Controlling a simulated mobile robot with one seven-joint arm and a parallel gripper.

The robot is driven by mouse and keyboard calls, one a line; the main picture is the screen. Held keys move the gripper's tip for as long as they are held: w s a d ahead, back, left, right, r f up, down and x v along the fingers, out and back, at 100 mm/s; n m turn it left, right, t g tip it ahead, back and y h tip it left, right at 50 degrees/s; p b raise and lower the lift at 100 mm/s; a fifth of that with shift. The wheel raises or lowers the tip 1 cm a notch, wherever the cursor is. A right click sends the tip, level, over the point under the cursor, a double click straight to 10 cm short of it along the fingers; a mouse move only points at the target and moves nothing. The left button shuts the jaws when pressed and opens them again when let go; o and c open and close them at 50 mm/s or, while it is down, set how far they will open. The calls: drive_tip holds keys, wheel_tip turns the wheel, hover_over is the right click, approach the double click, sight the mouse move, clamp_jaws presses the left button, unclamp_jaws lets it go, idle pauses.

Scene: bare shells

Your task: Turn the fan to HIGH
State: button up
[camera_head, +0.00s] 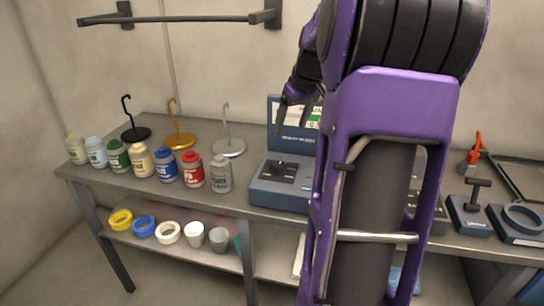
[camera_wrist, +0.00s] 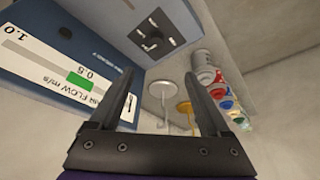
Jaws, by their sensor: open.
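A blue-grey control unit (camera_head: 266,198) stands on the bench, partly hidden by my arm. Its sloped top has a black panel with a dark knob (camera_head: 282,166); the knob also shows in the wrist view (camera_wrist: 151,41). The knob's labels are too small to read. An upright display (camera_wrist: 48,67) marked for air flow in m/s shows a green bar near 0.5. I cannot make out the fan itself. My gripper (camera_head: 291,116) is open and empty, in front of the display and above the knob panel. Its two fingers also show in the wrist view (camera_wrist: 160,76).
Several paint bottles (camera_head: 165,165) line the bench's front edge at left. Three hook stands, black (camera_head: 135,133), gold (camera_head: 180,139) and white (camera_head: 229,146), stand behind them. Tape rolls (camera_head: 144,226) and cups lie on the lower shelf. Other devices (camera_head: 469,216) stand at right.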

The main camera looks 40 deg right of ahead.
drive_tip(key=d, duration=0.1)
drive_tip(key=b, duration=0.1)
approach(279, 165)
drive_tip(key=x, duration=0.8)
drive_tip(key=shift+w+d+f, duration=0.1)
drive_tip(key=shift+f, duration=0.2)
clamp_jaws()
